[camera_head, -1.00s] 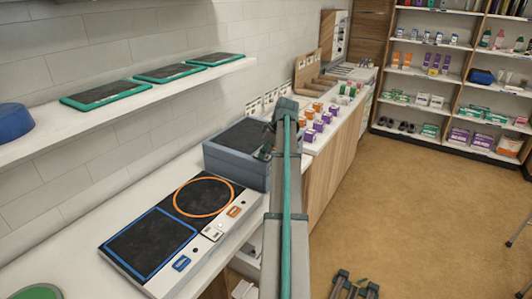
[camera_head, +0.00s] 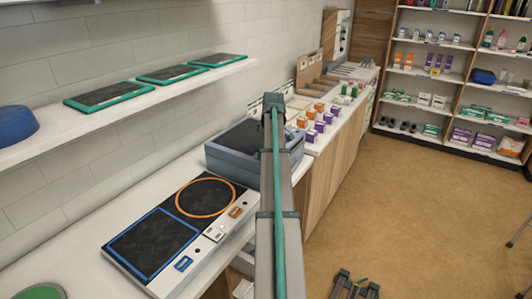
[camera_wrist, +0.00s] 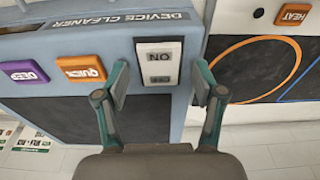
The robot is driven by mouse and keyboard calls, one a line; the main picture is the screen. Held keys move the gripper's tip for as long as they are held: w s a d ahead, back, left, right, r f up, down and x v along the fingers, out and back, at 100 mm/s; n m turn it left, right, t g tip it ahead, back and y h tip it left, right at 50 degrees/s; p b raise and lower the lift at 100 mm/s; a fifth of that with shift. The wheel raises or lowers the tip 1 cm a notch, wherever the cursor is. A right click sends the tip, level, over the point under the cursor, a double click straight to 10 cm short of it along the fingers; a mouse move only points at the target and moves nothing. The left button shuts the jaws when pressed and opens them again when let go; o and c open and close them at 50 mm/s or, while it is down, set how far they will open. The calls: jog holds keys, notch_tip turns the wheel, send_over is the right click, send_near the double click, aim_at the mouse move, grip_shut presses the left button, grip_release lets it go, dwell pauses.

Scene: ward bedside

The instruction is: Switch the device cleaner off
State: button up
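The device cleaner is a blue-grey box with a dark top panel, on the counter in the head view (camera_head: 222,158). The wrist view shows it close up and upside down (camera_wrist: 60,38), with its name on the front edge. A white switch (camera_wrist: 158,50) marked ON sits on its panel; a grey mark on the other half is too unclear to read. My gripper (camera_wrist: 160,84) is open, its two fingertips on either side of the switch's lower part in the picture. I cannot tell whether they touch it. In the head view my arm hides the gripper.
Orange QUICK (camera_wrist: 82,68) and purple DEEP (camera_wrist: 24,72) buttons sit beside the switch. A panel with blue and orange outlines (camera_head: 165,232) lies nearer on the counter. Small boxes (camera_head: 318,124) stand beyond the cleaner. A shelf with tablets (camera_head: 140,103) runs above.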

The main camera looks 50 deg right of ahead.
notch_tip(320, 180, up, 12)
jog(key=s, duration=0.1)
jog(key=shift+s, duration=0.3)
dwell(0.3)
jog(key=shift+d, duration=0.1)
